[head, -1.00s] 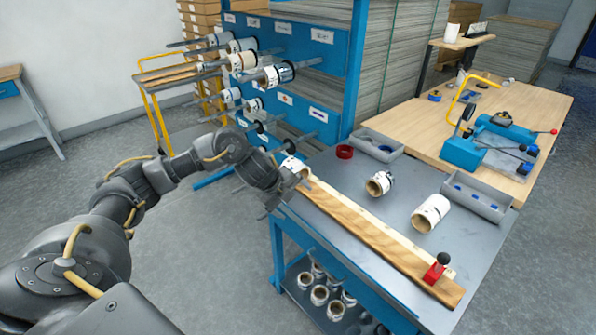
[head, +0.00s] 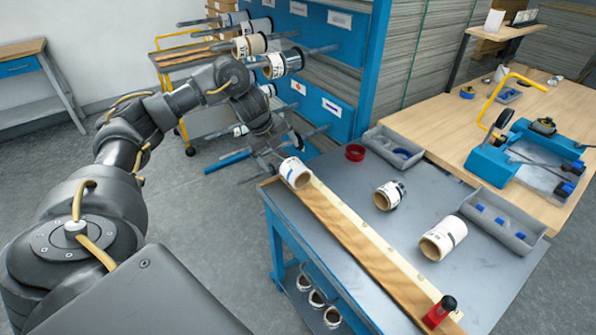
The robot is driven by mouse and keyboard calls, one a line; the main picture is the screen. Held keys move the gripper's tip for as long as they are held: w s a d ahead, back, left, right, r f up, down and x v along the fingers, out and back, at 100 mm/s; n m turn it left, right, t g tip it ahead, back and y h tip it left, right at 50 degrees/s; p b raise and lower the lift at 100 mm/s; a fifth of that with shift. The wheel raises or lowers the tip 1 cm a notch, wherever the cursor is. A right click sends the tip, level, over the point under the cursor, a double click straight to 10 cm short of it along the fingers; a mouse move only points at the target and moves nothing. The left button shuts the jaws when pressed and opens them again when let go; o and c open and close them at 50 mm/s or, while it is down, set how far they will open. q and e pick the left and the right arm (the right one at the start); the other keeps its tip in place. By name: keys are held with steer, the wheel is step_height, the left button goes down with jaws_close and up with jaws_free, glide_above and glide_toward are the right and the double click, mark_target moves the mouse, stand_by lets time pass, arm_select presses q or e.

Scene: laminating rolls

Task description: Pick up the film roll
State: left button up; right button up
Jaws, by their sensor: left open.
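Three short white rolls with brown cores are on the grey bench top. One roll (head: 295,173) is at the far left end of the wooden rail, a second roll (head: 388,195) is in the middle, and a larger roll (head: 443,238) lies nearer on the right. Which one is the film roll I cannot tell. My left gripper (head: 280,152) is open, just behind the roll at the rail's end, its fingers pointing down toward the bench's far left corner. Nothing shows between its fingers. My right gripper is out of view.
A blue rack (head: 322,40) with rolls on pegs (head: 283,64) stands behind my left gripper. A red stop with a black knob (head: 439,311) sits at the rail's near end.

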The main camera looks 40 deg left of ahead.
mark_target(292, 167)
arm_select(q)
steer(key=x, duration=0.3)
steer(key=shift+d+r, duration=0.1)
steer(key=shift+d, duration=0.2)
steer(key=shift+x, duration=1.1)
steer(key=shift+w, duration=0.15)
steer(key=x, duration=0.4)
steer(key=shift+w+d+p, duration=0.25)
steer(key=shift+p, duration=0.15)
steer(key=shift+w+f, duration=0.2)
steer(key=shift+f, duration=0.25)
steer(key=c, duration=1.1)
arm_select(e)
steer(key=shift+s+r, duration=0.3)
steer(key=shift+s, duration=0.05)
